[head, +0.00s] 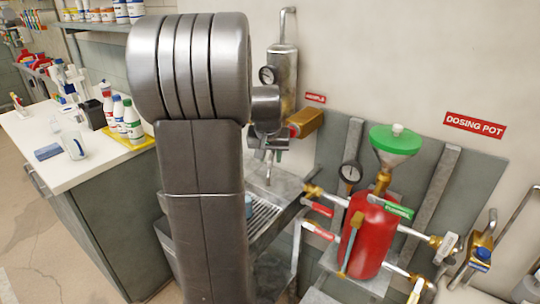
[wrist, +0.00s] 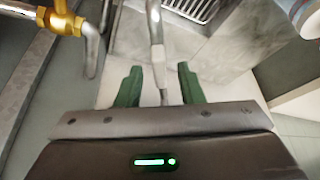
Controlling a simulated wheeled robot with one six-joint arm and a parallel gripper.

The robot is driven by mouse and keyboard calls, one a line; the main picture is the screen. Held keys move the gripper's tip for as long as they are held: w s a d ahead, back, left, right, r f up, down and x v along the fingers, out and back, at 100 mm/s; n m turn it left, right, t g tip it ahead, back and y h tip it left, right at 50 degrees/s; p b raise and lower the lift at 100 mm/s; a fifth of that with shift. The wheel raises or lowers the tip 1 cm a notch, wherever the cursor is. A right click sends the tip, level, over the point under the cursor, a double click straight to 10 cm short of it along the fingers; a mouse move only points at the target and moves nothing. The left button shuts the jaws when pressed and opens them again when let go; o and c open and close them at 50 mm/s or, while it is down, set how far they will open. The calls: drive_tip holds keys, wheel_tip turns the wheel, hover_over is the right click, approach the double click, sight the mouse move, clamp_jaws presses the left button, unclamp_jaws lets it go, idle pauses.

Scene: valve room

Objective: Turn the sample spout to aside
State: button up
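The sample spout (wrist: 155,28) is a thin grey metal pipe. In the wrist view it runs down from the top between the two green fingers of my gripper (wrist: 159,75). The fingers are apart, with a visible gap on each side of the pipe. The spout is not clearly seen in the head view.
A sink with a grating (head: 266,213) lies below. To the right stand a red dosing pot (head: 368,238) with a green funnel (head: 395,139) and several valve handles. A counter with bottles is at the left. A brass fitting (wrist: 62,20) shows in the wrist view.

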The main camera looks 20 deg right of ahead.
drive_tip(key=v, duration=1.3)
drive_tip(key=shift+r, duration=0.35)
drive_tip(key=shift+s, duration=0.15)
